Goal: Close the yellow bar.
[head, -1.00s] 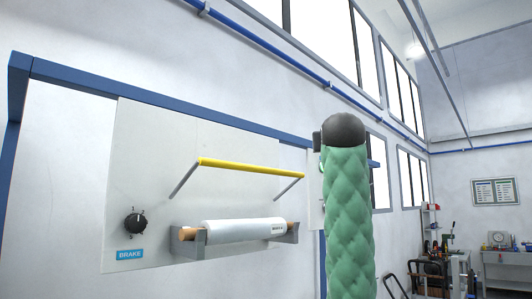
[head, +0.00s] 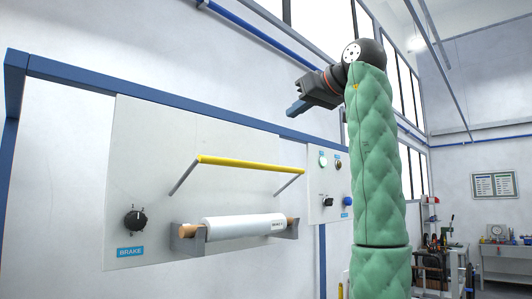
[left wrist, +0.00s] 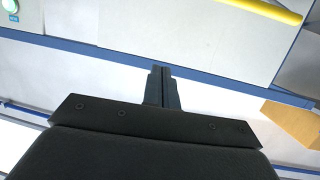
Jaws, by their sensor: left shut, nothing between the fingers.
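The yellow bar (head: 250,163) is a straight rod on two grey arms, standing out from the white wall panel above a white roll. One end of it shows at the upper right of the left wrist view (left wrist: 262,9). My left gripper (head: 294,109) is up above the bar and to its right in the head view, pointing left, apart from the bar. Its fingers (left wrist: 161,70) are together and empty in the left wrist view. My right gripper is in neither view.
The white roll (head: 240,226) sits in a grey bracket below the bar. A black knob (head: 135,221) and a blue BRAKE label (head: 130,252) are at left. A small panel (head: 326,208) with buttons and knobs stands right of the bar. A blue frame (head: 160,98) borders the panel.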

